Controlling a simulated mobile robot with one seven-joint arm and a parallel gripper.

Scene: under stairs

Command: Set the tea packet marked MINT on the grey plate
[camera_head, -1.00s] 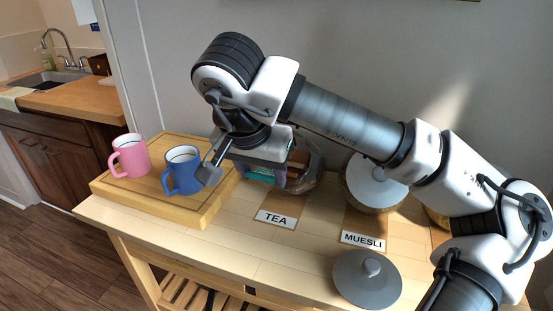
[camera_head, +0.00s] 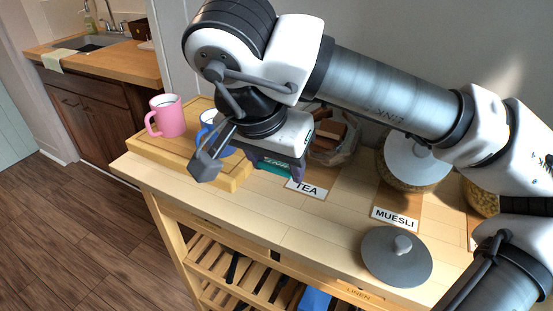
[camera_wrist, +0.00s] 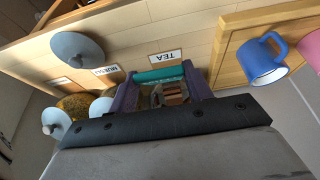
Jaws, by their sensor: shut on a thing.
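My gripper (camera_head: 280,168) is shut on a teal packet (camera_head: 277,166), above the table and in front of the glass bowl. The packet's lettering is too small and partly covered to read surely. In the wrist view the packet (camera_wrist: 158,75) spans between the two purple fingers of my gripper (camera_wrist: 160,90). The glass bowl (camera_head: 340,152), behind the TEA label (camera_head: 306,189), holds brown and reddish packets. I see no grey plate in either view.
A wooden board (camera_head: 160,154) at the left holds a pink mug (camera_head: 168,118) and a blue mug (camera_head: 208,134). A grey lid (camera_head: 385,262) lies at the front right. A muesli jar (camera_head: 405,182) stands behind the MUESLI label (camera_head: 396,219).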

